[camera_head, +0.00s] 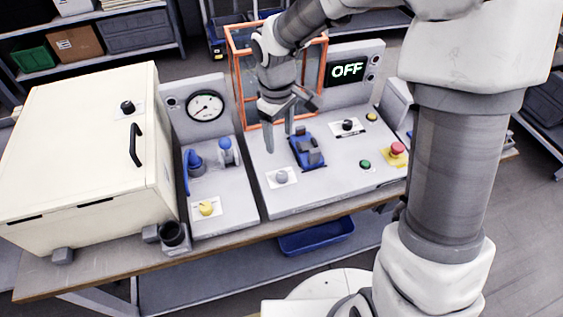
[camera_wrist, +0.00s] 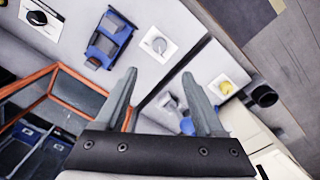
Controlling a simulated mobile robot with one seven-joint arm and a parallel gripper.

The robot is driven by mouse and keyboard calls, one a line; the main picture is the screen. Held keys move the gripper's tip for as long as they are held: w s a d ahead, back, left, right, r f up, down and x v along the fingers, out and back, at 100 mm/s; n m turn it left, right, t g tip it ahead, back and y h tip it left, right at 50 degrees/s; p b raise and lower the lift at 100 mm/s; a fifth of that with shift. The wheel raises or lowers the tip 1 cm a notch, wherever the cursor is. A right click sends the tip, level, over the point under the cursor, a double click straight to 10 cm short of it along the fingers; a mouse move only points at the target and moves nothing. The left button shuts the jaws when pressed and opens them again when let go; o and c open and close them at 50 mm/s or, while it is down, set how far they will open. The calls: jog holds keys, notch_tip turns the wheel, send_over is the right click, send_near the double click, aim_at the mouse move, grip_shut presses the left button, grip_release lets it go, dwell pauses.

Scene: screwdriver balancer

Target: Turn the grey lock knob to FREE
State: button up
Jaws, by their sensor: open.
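The grey lock knob (camera_head: 281,177) sits on a white label plate on the sloped panel, left of the blue clamp fixture (camera_head: 308,152). In the wrist view the knob (camera_wrist: 158,45) is near the top centre, right of the blue fixture (camera_wrist: 108,40). The lettering on its plate is too small to read, so its setting cannot be told. My gripper (camera_head: 279,142) is open and empty above the panel, behind the knob and apart from it. Both fingers (camera_wrist: 166,100) show in the wrist view with a clear gap between them.
An orange frame (camera_head: 238,85) stands behind my gripper. A display (camera_head: 347,71) reads OFF. A black knob (camera_head: 347,125), green button (camera_head: 365,164) and red stop button (camera_head: 397,149) are on the right. A yellow knob (camera_head: 206,208) and blue-handled valves (camera_head: 193,165) are left.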

aim_at(282, 174)
jog(key=f, duration=0.5)
jog(key=f+b, duration=0.1)
jog(key=f, duration=0.9)
jog(key=shift+w+d+f, duration=0.2)
jog(key=shift+w+d, duration=0.05)
jog(key=shift+d, duration=0.05)
grip_shut()
